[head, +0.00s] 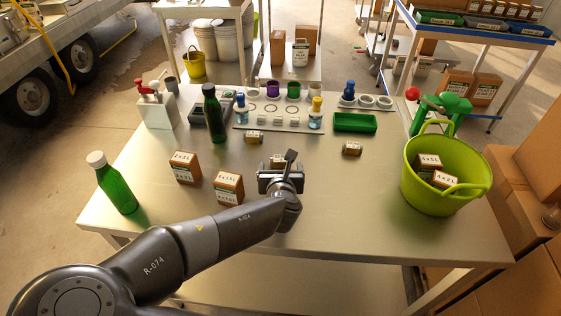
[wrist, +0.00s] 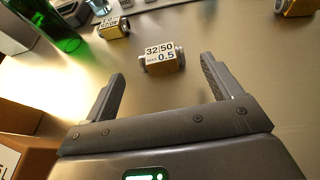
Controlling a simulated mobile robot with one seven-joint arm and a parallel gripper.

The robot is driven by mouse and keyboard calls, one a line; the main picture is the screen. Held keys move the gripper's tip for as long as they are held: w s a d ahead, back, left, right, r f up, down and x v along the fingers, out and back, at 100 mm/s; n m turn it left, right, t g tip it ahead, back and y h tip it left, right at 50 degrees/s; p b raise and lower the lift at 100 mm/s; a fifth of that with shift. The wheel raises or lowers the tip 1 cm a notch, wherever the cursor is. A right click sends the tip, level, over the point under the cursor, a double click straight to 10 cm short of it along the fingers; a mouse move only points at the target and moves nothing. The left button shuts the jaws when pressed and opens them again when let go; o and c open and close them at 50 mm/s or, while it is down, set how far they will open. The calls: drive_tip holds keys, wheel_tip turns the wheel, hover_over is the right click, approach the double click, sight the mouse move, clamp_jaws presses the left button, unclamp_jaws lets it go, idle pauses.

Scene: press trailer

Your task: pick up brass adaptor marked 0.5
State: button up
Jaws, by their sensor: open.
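The brass adaptor marked 0.5 (wrist: 162,59) lies on the metal table, with a white label reading 32|50 and 0.5. In the wrist view it sits ahead of my gripper (wrist: 162,85), between the lines of the two fingers and beyond their tips. My gripper is open and empty. In the head view the adaptor (head: 278,160) shows just behind my gripper (head: 280,172), partly hidden by it. A second labelled brass adaptor (wrist: 114,28) lies to the left, also in the head view (head: 253,137). A third (head: 351,149) lies to the right; its label is too small to read.
Green bottles (head: 214,115) and (head: 118,188) stand at the left. Brown boxes (head: 185,167) and (head: 228,188) stand left of my gripper. A lime bucket (head: 447,178) holding boxes is at the right. A green tray (head: 355,122) lies behind.

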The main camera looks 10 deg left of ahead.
sight(280, 160)
drive_tip(key=shift+x, duration=3.2)
drive_tip(key=shift+c, duration=0.3)
drive_tip(key=c, duration=1.1)
